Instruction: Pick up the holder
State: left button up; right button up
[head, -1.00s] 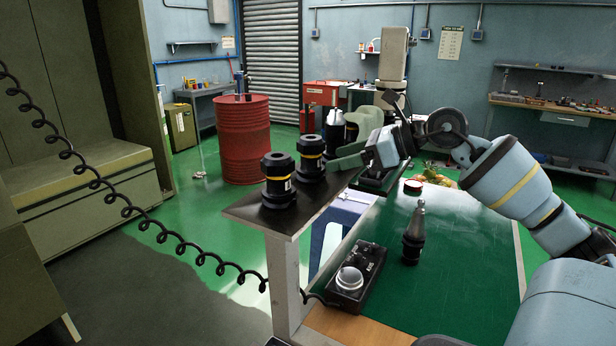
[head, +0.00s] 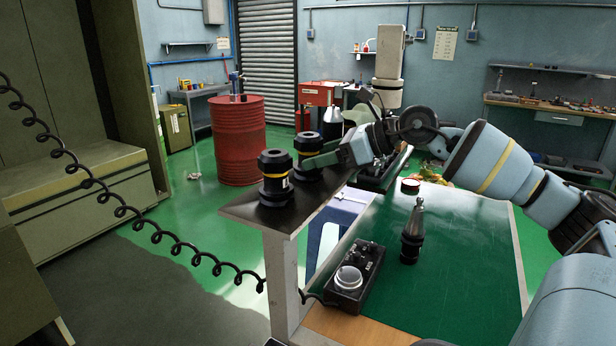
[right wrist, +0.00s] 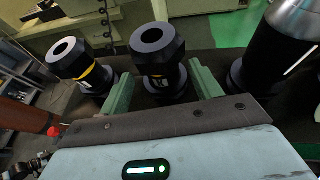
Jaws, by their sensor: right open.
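Two black holders with yellow bands stand upright on the dark shelf (head: 240,208) in the head view: a front one (head: 275,180) and one just behind it (head: 308,148). My right gripper (head: 325,158) is open at the rear holder, which its green finger partly hides. In the right wrist view one holder (right wrist: 158,52) stands between the two green fingers of my right gripper (right wrist: 163,88), its base partly hidden. Another holder (right wrist: 80,65) stands outside the left finger. Contact with the fingers cannot be told. My left gripper is not in view.
A silver-topped tool (right wrist: 285,45) stands close outside the right finger. A red drum (head: 238,140) stands behind the shelf.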

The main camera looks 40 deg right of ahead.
aim_at(309, 157)
jog(key=shift+w, duration=0.45)
jog(key=shift+w+a, duration=0.1)
jog(key=shift+w, duration=0.25)
jog(key=shift+w+a+f+p, duration=0.3)
jog(key=shift+w+a+p, duration=0.05)
jog(key=shift+w+p, duration=0.15)
jog(key=shift+f, duration=0.1)
jog(key=shift+a, duration=0.1)
grip_shut()
